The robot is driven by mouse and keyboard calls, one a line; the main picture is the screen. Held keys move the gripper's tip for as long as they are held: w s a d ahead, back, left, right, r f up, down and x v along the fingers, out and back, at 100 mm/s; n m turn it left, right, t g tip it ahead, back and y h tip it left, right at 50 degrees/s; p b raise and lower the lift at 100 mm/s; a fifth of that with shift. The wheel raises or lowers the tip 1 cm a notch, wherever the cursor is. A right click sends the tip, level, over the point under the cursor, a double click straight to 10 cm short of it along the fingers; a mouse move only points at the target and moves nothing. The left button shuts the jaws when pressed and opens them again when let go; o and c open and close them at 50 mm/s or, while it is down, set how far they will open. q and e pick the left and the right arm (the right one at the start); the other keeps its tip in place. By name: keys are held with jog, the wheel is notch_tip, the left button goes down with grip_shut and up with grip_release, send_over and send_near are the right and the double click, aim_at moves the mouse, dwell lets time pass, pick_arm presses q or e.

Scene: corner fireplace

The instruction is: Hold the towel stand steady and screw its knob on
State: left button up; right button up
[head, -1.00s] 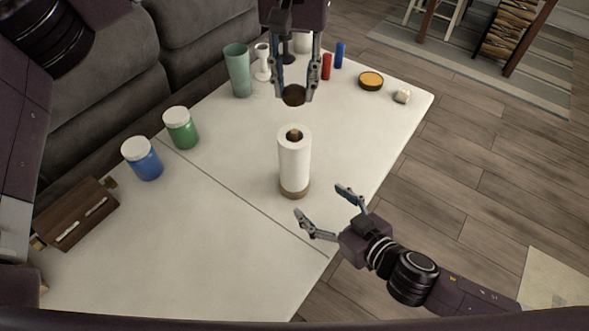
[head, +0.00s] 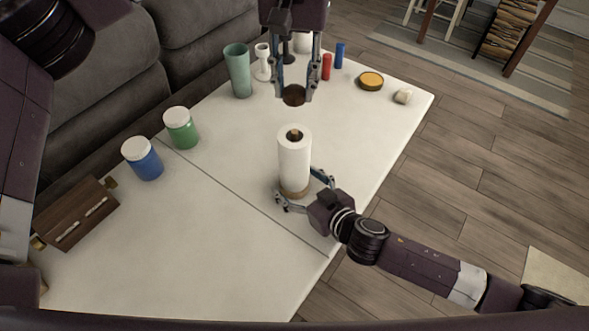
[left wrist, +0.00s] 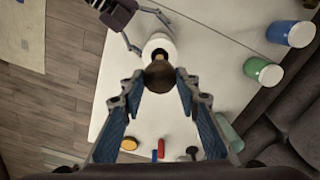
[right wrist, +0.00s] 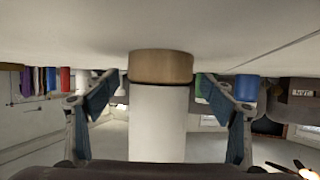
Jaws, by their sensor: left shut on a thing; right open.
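The towel stand (head: 294,160) stands upright on the white table, with a white roll, a wooden base (right wrist: 161,66) and a wooden post top showing in the roll's hole. The round dark brown knob (head: 293,96) is in my left gripper (head: 296,92), above and behind the stand in the head view. In the left wrist view the knob (left wrist: 159,77) sits between the fingertips and overlaps the post top. My right gripper (head: 303,188) is open around the stand's lower part, one finger on each side, with gaps to the roll in the right wrist view.
A blue jar (head: 143,160) and a green jar (head: 181,130) stand on the left. A teal cup (head: 238,72), red and blue cylinders and an orange-topped tin (head: 370,81) are at the back. A wooden box (head: 76,214) lies front left. The front table area is clear.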

jog(key=shift+w+a+f, duration=0.2)
jog(key=shift+w+a, duration=0.1)
jog(key=shift+w, duration=0.15)
jog(key=c, duration=1.8)
pick_arm(q)
send_over(294, 131)
jog(key=shift+f, duration=2.5)
jog(key=shift+f, duration=0.85)
jog(key=shift+f, duration=0.55)
